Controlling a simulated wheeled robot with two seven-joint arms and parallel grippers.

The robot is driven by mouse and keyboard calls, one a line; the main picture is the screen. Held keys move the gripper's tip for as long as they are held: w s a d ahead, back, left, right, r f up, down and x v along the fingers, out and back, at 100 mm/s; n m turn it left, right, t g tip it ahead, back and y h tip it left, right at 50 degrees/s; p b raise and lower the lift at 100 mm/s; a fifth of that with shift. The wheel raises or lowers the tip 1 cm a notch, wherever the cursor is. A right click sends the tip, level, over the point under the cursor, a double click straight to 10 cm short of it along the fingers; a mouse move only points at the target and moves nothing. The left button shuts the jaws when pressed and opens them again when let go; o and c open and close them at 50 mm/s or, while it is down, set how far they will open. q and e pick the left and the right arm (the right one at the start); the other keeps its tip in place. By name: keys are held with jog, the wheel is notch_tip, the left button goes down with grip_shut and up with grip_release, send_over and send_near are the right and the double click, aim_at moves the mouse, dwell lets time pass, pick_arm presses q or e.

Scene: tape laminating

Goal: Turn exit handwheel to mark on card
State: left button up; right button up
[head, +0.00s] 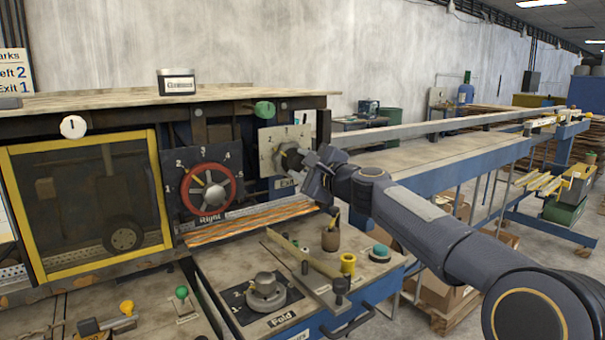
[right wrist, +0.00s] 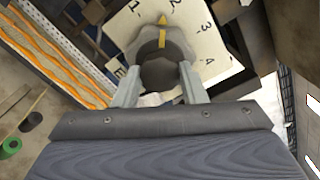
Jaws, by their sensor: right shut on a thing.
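The exit handwheel (head: 291,158) is a dark grey knob on a pale numbered plate (head: 268,146) at the centre of the head view. My right gripper (head: 308,163) is shut on it from the right, hiding part of the plate. In the right wrist view, the two fingers (right wrist: 158,88) hold the sides of the handwheel (right wrist: 160,68). Its yellow pointer points between 1 and 2, nearer 2. The card (head: 14,76) at the left edge is partly cut off and reads "Exit 1" on its lower line. My left gripper is out of view.
A red handwheel (head: 209,188) marked "Right" stands left of the exit plate. Below is a bench with a grey "Fold" knob (head: 265,292), a yellow spool (head: 348,264) and a teal button (head: 380,251). A yellow-framed guard (head: 158,190) stands at left.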

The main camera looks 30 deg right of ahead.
jog(key=n+b, duration=0.3)
jog(key=n, duration=0.2)
jog(key=shift+f+n, duration=0.1)
jog(key=shift+n, duration=0.2)
dwell(0.4)
jog(key=o, duration=1)
jog(key=shift+s+d+b, duration=0.15)
jog(key=shift+s+b, duration=0.3)
jog(key=shift+s, duration=1.5)
jog(key=shift+s+d+b, duration=0.15)
jog(key=shift+s+b, duration=0.25)
jog(key=shift+s, duration=1.55)
